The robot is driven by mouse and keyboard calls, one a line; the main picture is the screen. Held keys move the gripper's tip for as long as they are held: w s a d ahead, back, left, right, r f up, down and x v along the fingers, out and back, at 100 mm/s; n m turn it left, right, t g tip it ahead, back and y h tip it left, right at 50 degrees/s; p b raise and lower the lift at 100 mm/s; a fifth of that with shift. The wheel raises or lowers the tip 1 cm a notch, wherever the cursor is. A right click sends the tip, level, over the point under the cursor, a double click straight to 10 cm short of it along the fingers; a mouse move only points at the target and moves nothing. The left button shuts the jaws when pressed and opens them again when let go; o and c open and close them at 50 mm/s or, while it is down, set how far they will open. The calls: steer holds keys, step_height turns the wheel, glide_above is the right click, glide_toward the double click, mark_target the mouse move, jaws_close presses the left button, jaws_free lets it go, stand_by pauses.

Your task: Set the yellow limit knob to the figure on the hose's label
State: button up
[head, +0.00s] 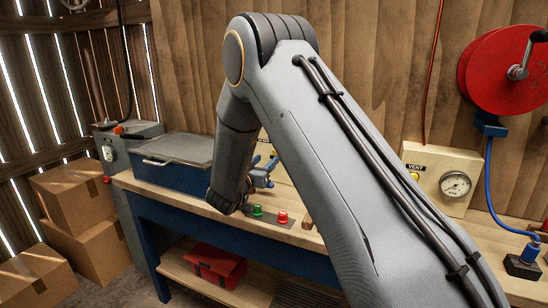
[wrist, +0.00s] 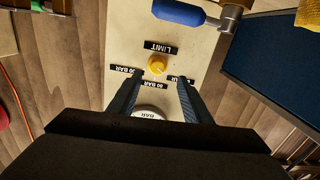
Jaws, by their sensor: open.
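The yellow limit knob (wrist: 157,65) sits on a pale panel (wrist: 135,40) in the wrist view, which shows it upside down. A black LIMIT label (wrist: 161,48) is beside it. Several BAR labels surround it; one reads 80 BAR (wrist: 149,86), the others are partly cut or blurred. My gripper (wrist: 160,77) is open, its two fingers on either side of the knob's area, with nothing between them that I can see gripped. Whether they touch the panel I cannot tell. The knob's pointing is too small to read. A blue hose (head: 488,178) hangs at right; no readable label shows on it.
A blue-handled lever (wrist: 178,12) is close to the knob. A dial (wrist: 150,111) is partly hidden by my gripper. Green (head: 257,211) and red (head: 282,217) buttons sit on the bench. A VENT panel with a gauge (head: 456,185) and a red reel (head: 498,72) are at right.

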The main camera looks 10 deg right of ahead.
mark_target(274, 153)
steer(key=shift+w+d+h, duration=0.3)
steer(key=shift+d, duration=0.1)
steer(key=p+x, duration=0.2)
steer(key=x, duration=0.5)
steer(key=shift+a, duration=0.1)
steer(key=c, duration=1.1)
